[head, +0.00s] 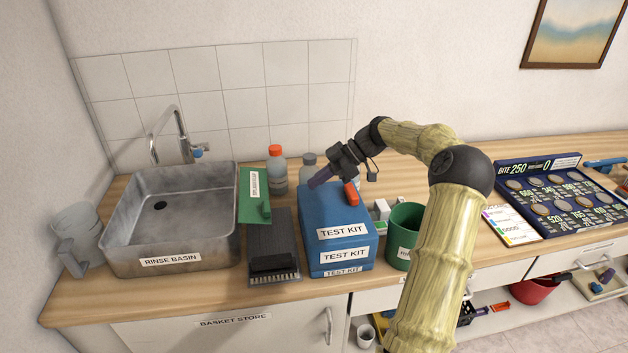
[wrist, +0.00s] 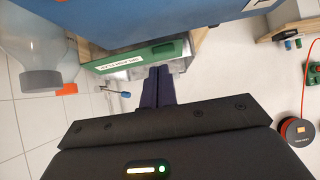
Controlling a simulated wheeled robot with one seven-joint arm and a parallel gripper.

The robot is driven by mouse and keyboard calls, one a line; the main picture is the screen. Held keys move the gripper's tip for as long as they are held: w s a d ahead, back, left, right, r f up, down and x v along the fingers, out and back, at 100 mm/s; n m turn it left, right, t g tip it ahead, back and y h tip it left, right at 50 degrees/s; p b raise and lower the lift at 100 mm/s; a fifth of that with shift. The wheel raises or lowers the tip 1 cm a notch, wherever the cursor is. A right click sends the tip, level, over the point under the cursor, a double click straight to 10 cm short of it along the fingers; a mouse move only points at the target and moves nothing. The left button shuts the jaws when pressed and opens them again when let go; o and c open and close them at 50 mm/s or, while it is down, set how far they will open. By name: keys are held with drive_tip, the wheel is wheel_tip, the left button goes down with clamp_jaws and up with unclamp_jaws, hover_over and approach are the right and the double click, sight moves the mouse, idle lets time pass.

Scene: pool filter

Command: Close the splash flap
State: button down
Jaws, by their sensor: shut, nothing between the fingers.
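The splash flap (head: 254,194) is a green panel with a white label and a small green handle. It sits along the right side of the grey metal rinse basin (head: 170,250) and extends outward from its rim. The flap (wrist: 182,49) also shows in the wrist view, beyond the fingertips, with its label readable upside down. My gripper (head: 318,179) is shut and empty, above the back of the blue test kit box, to the right of the flap and apart from it. Its dark purple fingers (wrist: 158,72) point toward the flap in the wrist view.
The blue test kit (head: 335,215) stands below my gripper. An orange-capped bottle (head: 277,172) and a grey-capped bottle (head: 308,165) stand behind. A dark brush-like pad (head: 273,235) lies in front of the flap. A green bucket (head: 404,222) stands right of the kit.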

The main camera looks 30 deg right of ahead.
drive_tip(key=s+a+f+m+g+h, duration=0.1)
drive_tip(key=s+a+f+m+h, duration=0.2)
drive_tip(key=a, duration=0.5)
drive_tip(key=s+a+f+m+g+h, duration=0.2)
drive_tip(key=s+a+f+m+h, duration=0.1)
drive_tip(key=a, duration=0.4)
drive_tip(key=s+a+m+t+h, duration=0.1)
drive_tip(key=s+m, duration=0.3)
drive_tip(key=s, duration=0.5)
drive_tip(key=s+a+m+t+h, duration=0.1)
drive_tip(key=s+a+m+h, duration=0.2)
drive_tip(key=s, duration=0.6)
drive_tip(key=shift+a+f+m+t, duration=0.25)
drive_tip(key=shift+a+m+t, duration=0.05)
drive_tip(key=shift+m, duration=0.4)
drive_tip(key=shift+s, duration=0.1)
